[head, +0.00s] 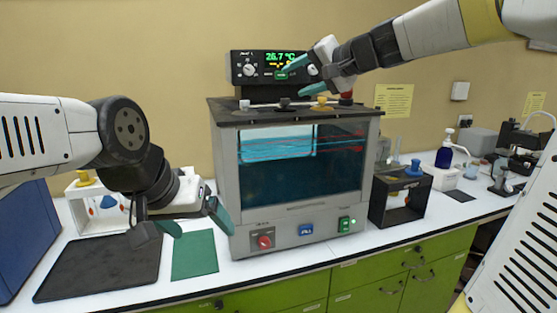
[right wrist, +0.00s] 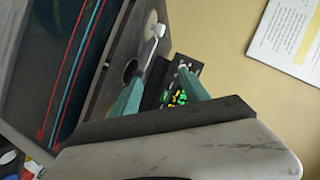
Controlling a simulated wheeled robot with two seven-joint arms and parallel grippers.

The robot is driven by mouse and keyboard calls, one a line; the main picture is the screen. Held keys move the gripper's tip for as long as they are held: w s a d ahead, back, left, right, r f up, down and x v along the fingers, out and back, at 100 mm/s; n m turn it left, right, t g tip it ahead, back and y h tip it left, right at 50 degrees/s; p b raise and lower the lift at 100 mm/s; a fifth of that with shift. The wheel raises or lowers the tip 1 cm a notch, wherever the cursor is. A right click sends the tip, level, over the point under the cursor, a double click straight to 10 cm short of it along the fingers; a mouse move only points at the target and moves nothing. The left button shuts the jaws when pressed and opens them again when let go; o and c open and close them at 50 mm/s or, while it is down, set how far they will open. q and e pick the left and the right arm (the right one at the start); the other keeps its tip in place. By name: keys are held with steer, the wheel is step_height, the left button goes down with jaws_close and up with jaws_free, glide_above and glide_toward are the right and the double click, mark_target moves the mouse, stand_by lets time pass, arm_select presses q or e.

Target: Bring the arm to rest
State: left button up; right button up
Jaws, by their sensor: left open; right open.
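My right gripper (head: 291,82) reaches in from the upper right. Its teal fingers are apart and empty, in front of the black controller (head: 250,70) that reads 26.7 °C. In the right wrist view the two fingers (right wrist: 163,80) stand apart, with the controller's green and yellow display (right wrist: 180,97) showing between them. Whether they touch the controller is unclear. My left gripper (head: 195,222) is open and empty at the left, low over the bench, close to the bath's front left corner.
The water bath (head: 290,215) with a dark lid stands mid-bench. A black mat (head: 95,272) and green mat (head: 196,254) lie left, near a white rack (head: 85,190) and blue box (head: 28,235). A black stand (head: 400,195) and pump bottle (head: 444,150) stand right.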

steer(key=s+d+f+n+g+h, duration=0.2)
steer(key=s+d+f+h, duration=0.1)
steer(key=s+f, duration=0.9)
steer(key=s+d+f+n+g+h, duration=0.2)
steer(key=s+d+f, duration=0.4)
steer(key=s+f, duration=0.6)
steer(key=shift+s+g+h, duration=0.6)
steer(key=shift+s+h, duration=0.15)
steer(key=shift+h, duration=0.25)
